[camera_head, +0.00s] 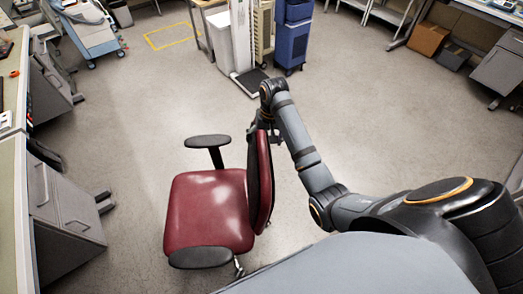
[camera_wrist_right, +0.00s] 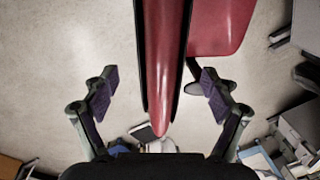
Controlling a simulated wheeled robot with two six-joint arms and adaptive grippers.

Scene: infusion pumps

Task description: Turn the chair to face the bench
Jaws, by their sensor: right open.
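The red chair (camera_head: 208,208) stands on the floor left of my right arm. Its backrest (camera_head: 260,180) is on the right side of the seat, so the seat faces left, towards the bench (camera_head: 12,190) at the left edge. My right gripper (camera_head: 264,131) is at the far upper end of the backrest. In the right wrist view, the open fingers of my right gripper (camera_wrist_right: 158,92) are on either side of the red backrest (camera_wrist_right: 165,60), with visible gaps to both. My left gripper is out of view.
Grey drawers (camera_head: 62,205) stand along the left bench. A blue bin (camera_head: 292,38) and a white cabinet (camera_head: 222,42) stand at the back. A wheeled blue-and-white unit (camera_head: 88,32) is at the back left. The floor (camera_head: 130,130) between chair and drawers is clear.

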